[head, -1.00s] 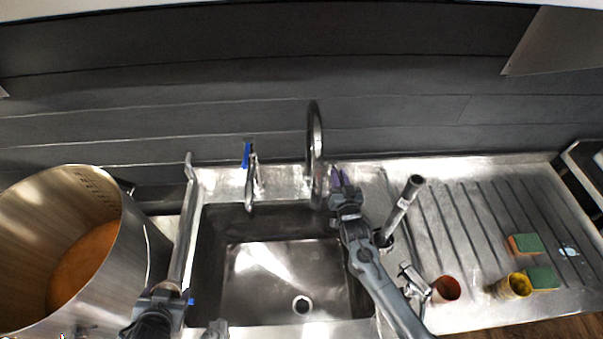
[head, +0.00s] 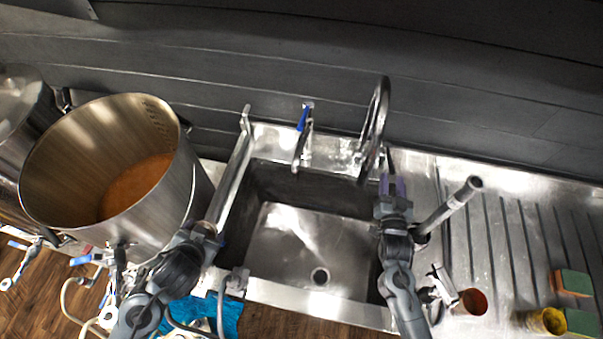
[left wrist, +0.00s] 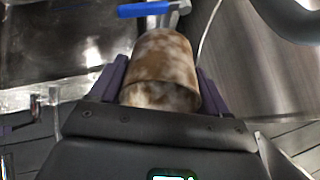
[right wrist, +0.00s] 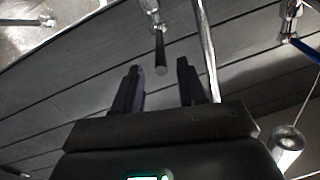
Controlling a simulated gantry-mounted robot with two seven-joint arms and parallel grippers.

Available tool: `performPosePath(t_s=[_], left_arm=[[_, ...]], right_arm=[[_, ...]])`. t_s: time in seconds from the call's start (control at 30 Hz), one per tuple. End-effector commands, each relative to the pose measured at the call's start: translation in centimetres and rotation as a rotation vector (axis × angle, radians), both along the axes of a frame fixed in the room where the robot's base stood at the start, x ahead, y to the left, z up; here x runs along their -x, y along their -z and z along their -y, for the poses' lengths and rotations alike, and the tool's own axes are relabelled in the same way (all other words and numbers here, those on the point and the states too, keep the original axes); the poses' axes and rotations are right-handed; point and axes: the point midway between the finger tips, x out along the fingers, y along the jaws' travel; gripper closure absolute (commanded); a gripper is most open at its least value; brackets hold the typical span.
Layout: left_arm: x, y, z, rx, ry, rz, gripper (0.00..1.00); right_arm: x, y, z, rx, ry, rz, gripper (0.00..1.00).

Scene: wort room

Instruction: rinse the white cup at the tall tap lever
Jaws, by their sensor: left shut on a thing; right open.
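The cup (left wrist: 160,65), whitish with heavy brown staining, is between the purple fingers of my left gripper (left wrist: 160,85) in the left wrist view. That gripper is shut on it. I cannot make out the cup in the head view, where my left arm is beside the sink's left edge. The tall curved tap (head: 376,125) stands behind the sink. My right gripper (head: 391,178) is open just in front of its base. In the right wrist view a dark lever (right wrist: 160,55) with a rounded end shows between the open fingers of my right gripper (right wrist: 156,75); contact cannot be told.
The steel sink (head: 285,290) lies between my arms. A smaller tap with a blue lever (head: 303,118) stands behind it. A large kettle (head: 195,195) is at left. A red cup (head: 472,302), a yellow cup (head: 545,321) and sponges (head: 574,283) are on the right drainboard.

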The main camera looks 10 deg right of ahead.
Motion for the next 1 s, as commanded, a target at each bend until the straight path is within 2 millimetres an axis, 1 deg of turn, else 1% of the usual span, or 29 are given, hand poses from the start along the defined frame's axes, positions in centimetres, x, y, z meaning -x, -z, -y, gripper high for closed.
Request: performPosePath(t_s=[0.03, 0.1, 0.3, 0.43, 0.67, 0.77, 0.83, 0.93, 0.97, 1.0], left_arm=[[0.0, 0.2, 0.0, 0.000, 0.000, 0.000, 0.54], [0.0, 0.3, 0.0, 0.000, 0.000, 0.000, 0.54], [0.0, 0.5, 0.0, 0.000, 0.000, 0.000, 0.54], [0.0, 0.5, 0.0, 0.000, 0.000, 0.000, 0.54], [0.0, 0.5, 0.0, 0.000, 0.000, 0.000, 0.54], [0.0, 0.4, 0.0, 0.000, 0.000, 0.000, 0.54], [0.0, 0.1, 0.0, 0.000, 0.000, 0.001, 0.54], [0.0, -0.8, 0.0, 0.001, 0.000, 0.001, 0.54], [0.0, -1.3, 0.0, 0.001, 0.000, 0.001, 0.54], [0.0, -1.9, 0.0, 0.002, -0.001, 0.001, 0.54]], right_arm=[[0.9, 0.2, -0.2, -0.001, 0.000, -0.002, 0.59], [1.9, 0.2, -0.5, 0.000, 0.000, -0.002, 0.59], [3.7, 0.1, -1.0, 0.000, 0.000, -0.002, 0.59], [4.1, 0.0, -1.1, 0.001, 0.000, -0.001, 0.59], [4.1, 0.0, -1.1, 0.001, 0.000, -0.001, 0.59], [4.1, -0.1, -1.1, 0.001, -0.001, -0.002, 0.71], [4.2, -0.3, -1.1, -0.001, -0.003, -0.007, 0.82], [4.5, -1.1, -1.3, -0.004, -0.012, -0.032, 0.97], [4.6, -1.5, -1.4, -0.005, -0.017, -0.044, 1.00], [4.8, -2.0, -1.6, -0.008, -0.025, -0.062, 1.00]])
